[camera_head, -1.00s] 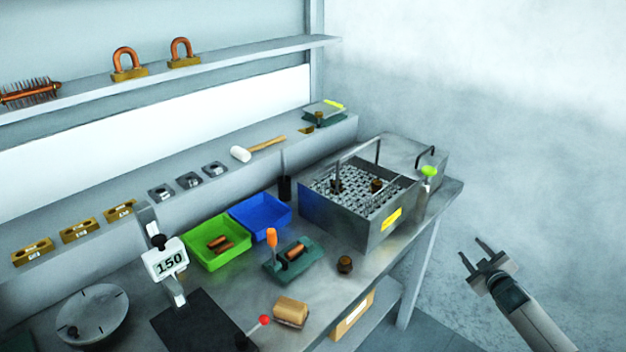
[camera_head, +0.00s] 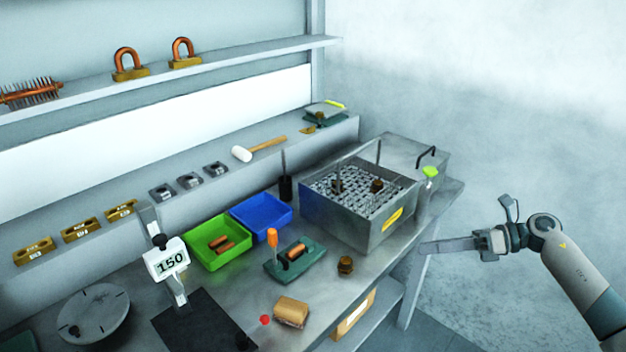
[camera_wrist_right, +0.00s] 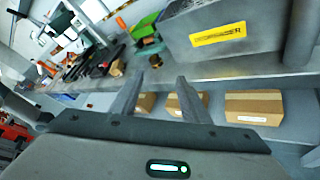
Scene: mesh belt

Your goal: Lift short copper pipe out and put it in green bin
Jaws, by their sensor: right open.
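A short copper pipe (camera_head: 296,252) lies in the dark green fixture (camera_head: 313,262), beside an upright orange-handled tool. The green bin (camera_head: 238,254) stands left of the fixture and has copper pieces (camera_head: 220,243) in it. My right gripper (camera_head: 427,247) is at the right end of the bench, near its front edge and well apart from the pipe and bin. In the right wrist view its two fingers (camera_wrist_right: 160,83) are spread with nothing between them. The green bin (camera_wrist_right: 146,24) shows beyond them. My left gripper is not in view.
A blue bin (camera_head: 262,212) stands beside the green one. A metal box with a mesh top (camera_head: 345,228) and upright rods stands between my right gripper and the back. A brown fitting (camera_head: 345,265) and a tan block (camera_head: 291,311) sit near the front edge.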

